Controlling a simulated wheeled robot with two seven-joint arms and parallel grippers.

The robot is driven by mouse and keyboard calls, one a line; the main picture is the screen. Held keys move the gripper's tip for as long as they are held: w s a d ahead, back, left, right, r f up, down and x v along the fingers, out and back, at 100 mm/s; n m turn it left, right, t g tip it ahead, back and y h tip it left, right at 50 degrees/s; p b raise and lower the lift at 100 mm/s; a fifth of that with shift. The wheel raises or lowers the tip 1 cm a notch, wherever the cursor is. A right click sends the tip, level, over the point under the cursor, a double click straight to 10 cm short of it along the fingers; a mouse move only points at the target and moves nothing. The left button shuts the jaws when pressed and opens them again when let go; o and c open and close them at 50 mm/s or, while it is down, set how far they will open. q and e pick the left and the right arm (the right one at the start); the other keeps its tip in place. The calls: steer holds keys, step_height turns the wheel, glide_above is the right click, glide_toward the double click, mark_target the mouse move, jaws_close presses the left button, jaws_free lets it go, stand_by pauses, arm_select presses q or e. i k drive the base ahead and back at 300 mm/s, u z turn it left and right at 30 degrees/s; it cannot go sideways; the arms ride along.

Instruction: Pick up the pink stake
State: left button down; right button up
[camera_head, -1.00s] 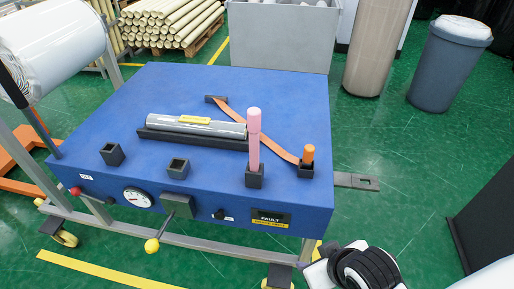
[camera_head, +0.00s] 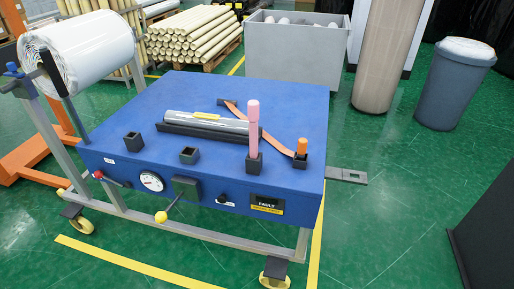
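The pink stake (camera_head: 253,128) stands upright in a small black square socket (camera_head: 253,163) near the front right of the blue table (camera_head: 290,95). Its lower end is hidden inside the socket. A shorter orange peg (camera_head: 302,146) stands in another black socket to its right, with an orange strap (camera_head: 274,132) running from there to a black block at the back. A wrapped grey roll (camera_head: 207,123) with a yellow label lies in a black cradle just left of the stake. Neither of my grippers shows in the current view.
Two empty black sockets (camera_head: 189,155) sit at the table's front left. The front panel carries a gauge (camera_head: 151,182), a yellow-knobbed lever (camera_head: 161,217) and a FAULT display (camera_head: 267,204). A large white roll (camera_head: 75,52) hangs at the left. A grey bin (camera_head: 295,50) stands behind.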

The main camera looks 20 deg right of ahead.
mark_target(253, 105)
steer(key=u, duration=1.7)
steer(key=i, duration=1.35)
steer(key=z, duration=2.75)
steer(key=i, duration=0.5)
steer(key=z, duration=0.1)
